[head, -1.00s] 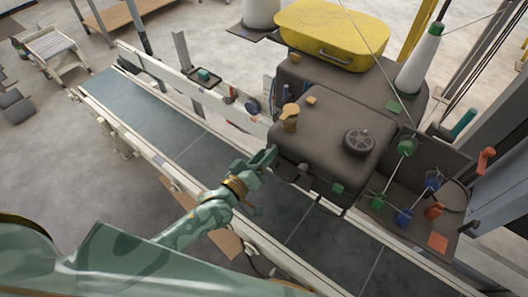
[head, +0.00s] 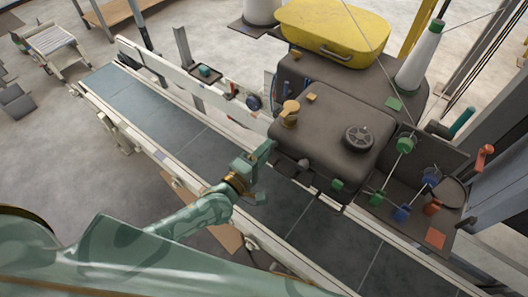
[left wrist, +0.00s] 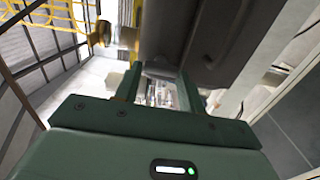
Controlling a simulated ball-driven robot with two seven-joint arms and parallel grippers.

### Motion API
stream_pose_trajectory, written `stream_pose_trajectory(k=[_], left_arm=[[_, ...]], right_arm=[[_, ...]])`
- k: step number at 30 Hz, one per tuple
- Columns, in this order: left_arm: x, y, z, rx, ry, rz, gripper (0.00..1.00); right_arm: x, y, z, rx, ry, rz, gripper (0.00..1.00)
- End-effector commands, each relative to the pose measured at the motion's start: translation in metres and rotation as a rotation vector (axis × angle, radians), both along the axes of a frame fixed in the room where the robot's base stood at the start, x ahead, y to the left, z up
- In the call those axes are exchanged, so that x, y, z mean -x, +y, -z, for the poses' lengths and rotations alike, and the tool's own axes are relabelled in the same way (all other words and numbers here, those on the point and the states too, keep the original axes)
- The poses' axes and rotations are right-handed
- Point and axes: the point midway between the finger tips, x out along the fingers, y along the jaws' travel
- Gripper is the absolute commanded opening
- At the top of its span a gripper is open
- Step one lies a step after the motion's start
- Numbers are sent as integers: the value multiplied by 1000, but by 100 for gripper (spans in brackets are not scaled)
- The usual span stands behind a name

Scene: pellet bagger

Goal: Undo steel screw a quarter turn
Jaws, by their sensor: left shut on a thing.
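My left gripper (head: 266,172) is beside the lower left side of the dark grey machine housing (head: 335,135), above the conveyor. In the left wrist view its two fingers (left wrist: 158,88) stand apart, with a grey metal-looking piece (left wrist: 160,70) between their tips below the dark housing. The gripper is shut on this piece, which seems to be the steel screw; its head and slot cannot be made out. In the head view the screw is not distinguishable. My right gripper is not in view.
A conveyor belt (head: 200,150) with pale rails runs under the housing. On the housing are a tan knob (head: 290,112) and a black handwheel (head: 358,138). A yellow case (head: 335,32) and a white cone (head: 420,58) stand behind. Coloured knobs (head: 402,214) crowd the right.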

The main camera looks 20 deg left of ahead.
Motion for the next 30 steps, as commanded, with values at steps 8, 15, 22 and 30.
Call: stream_pose_trajectory(k=[8, 15, 22, 30], left_arm=[[0, 0, 0, 41, 15, 0, 17], [0, 0, 0, 45, 15, 0, 17], [0, 0, 0, 45, 15, 0, 62], [1, 0, 0, 43, 16, 0, 62]], right_arm=[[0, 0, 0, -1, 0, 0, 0], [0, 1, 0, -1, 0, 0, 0], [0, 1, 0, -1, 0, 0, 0], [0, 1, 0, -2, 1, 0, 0]])
